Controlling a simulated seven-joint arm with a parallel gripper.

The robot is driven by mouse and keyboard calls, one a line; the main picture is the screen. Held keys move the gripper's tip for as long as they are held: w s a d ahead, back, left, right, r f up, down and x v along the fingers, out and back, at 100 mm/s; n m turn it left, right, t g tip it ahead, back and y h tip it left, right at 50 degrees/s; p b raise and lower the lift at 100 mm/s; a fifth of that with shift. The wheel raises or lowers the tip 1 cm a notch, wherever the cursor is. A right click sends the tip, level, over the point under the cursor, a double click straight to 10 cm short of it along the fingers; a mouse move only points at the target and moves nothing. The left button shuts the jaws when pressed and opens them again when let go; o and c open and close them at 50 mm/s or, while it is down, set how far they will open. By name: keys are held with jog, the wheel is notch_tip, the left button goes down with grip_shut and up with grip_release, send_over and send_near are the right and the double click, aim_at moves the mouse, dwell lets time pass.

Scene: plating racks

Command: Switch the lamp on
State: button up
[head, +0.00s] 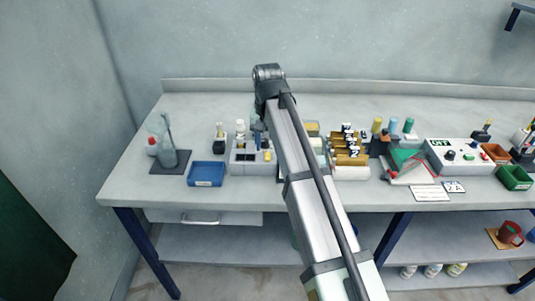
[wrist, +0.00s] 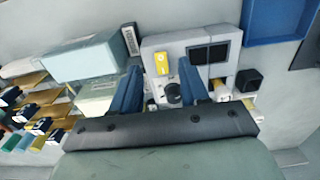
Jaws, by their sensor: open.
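My gripper (wrist: 158,68) shows in the wrist view as two blue fingers, spread apart with nothing held between them. Below and between the fingers is a light grey unit (wrist: 160,43) with a yellow part (wrist: 161,62), dark square panels (wrist: 210,54) and a dark round part (wrist: 173,93). In the head view this grey unit (head: 241,168) stands left of my arm, which covers some of it. I cannot make out which thing is the lamp, or its switch. Whether the fingers touch anything is not clear.
Right of my arm stand wooden racks (head: 350,155), a control box with knobs (head: 460,153) and a green bin (head: 515,178). The table's back strip is clear.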

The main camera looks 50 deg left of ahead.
aim_at(268, 160)
jog(key=shift+f, duration=2.35)
grip_shut()
